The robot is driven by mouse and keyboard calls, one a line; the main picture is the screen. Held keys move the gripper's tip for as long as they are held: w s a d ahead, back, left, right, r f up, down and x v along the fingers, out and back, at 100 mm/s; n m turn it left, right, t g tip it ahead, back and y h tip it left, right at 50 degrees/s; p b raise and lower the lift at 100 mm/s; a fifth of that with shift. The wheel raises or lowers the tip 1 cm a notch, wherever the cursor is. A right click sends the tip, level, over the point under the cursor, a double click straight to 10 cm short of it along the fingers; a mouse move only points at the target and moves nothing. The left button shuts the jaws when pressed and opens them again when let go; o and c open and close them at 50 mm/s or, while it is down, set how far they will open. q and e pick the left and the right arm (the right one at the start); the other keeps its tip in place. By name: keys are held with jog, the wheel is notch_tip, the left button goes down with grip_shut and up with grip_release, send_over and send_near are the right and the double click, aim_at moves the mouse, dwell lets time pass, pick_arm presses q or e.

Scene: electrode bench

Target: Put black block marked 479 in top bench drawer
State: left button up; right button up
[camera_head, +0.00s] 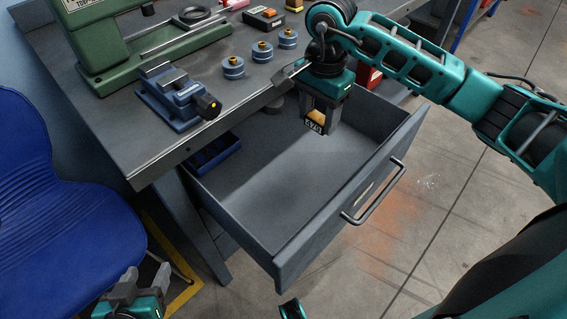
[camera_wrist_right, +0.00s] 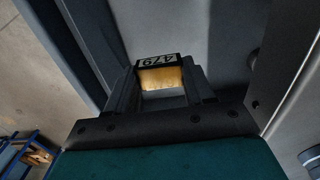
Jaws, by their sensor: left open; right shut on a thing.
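The block marked 479 (camera_head: 316,127) has a black face with white digits and a yellowish side. It also shows between the fingers in the right wrist view (camera_wrist_right: 160,62). My right gripper (camera_head: 318,118) is shut on it, pointing down over the back part of the open drawer (camera_head: 270,195). The exact height of the block above the drawer floor is hard to tell. The drawer is pulled well out, its handle (camera_head: 375,192) on the front face. My left gripper (camera_head: 140,284) is open and empty, low at the bottom left, outside the drawer beside the chair.
A blue tray (camera_head: 213,155) sits in the drawer's back left corner; most of the drawer floor is bare. On the bench stand a green machine (camera_head: 105,45), a blue vise (camera_head: 175,95), several blue discs (camera_head: 262,52) and an orange-black box (camera_head: 264,17). A blue chair (camera_head: 60,190) is at left.

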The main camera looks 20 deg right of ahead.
jog(key=b, duration=0.2)
send_over(310, 181)
notch_tip(310, 181, down, 14)
jog(key=shift+f, duration=0.1)
jog(key=shift+f+b, duration=0.65)
jog(key=shift+f, duration=1.9)
jog(key=shift+f, duration=0.15)
jog(key=o, duration=1.3)
jog(key=shift+c, duration=0.2)
jog(key=shift+r, duration=0.4)
notch_tip(310, 181, up, 12)
jog(key=p, duration=0.2)
jog(key=shift+f, duration=0.2)
